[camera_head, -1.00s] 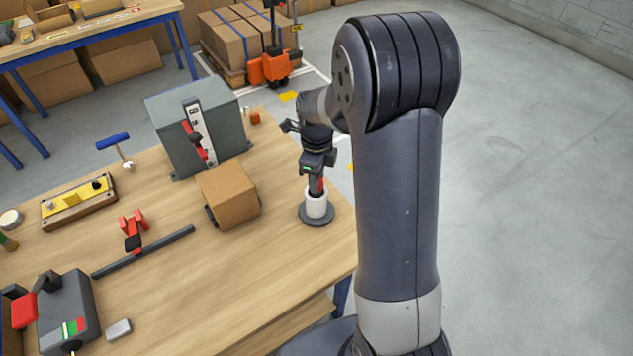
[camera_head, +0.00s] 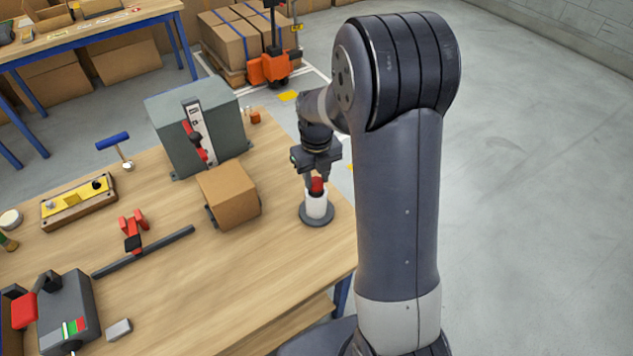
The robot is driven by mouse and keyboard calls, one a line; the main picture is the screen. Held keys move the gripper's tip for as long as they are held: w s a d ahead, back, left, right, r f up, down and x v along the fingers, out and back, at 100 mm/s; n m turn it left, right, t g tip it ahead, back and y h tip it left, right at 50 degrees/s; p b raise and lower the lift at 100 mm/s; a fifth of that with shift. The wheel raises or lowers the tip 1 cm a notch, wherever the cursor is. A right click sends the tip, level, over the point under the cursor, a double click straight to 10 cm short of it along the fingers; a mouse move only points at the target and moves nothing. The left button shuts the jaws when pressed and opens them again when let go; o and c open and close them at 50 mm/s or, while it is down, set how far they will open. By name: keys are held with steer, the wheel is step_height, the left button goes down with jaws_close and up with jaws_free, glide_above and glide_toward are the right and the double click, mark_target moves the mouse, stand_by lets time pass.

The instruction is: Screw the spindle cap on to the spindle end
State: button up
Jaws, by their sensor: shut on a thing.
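The spindle end appears to be the white upright cylinder (camera_head: 316,207) on a round dark base (camera_head: 318,221), near the right edge of the wooden bench. My gripper (camera_head: 317,184) points down over it, shut on the red spindle cap (camera_head: 317,187). The cap sits at the top of the white cylinder, in line with it and seemingly upright. The fingers partly cover the cap. Whether its thread has caught cannot be told at this size.
A cardboard box (camera_head: 229,195) stands left of the spindle, with a grey cabinet with a red lever (camera_head: 197,130) behind it. A red clamp (camera_head: 132,231) with a dark bar lies further left. The bench (camera_head: 250,275) is bare in front of the spindle.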

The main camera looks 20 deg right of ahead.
steer(key=o, duration=0.9)
steer(key=shift+n, duration=0.3)
steer(key=n, duration=1.7)
steer(key=shift+n, duration=0.3)
steer(key=n, duration=1.1)
steer(key=shift+c, duration=0.6)
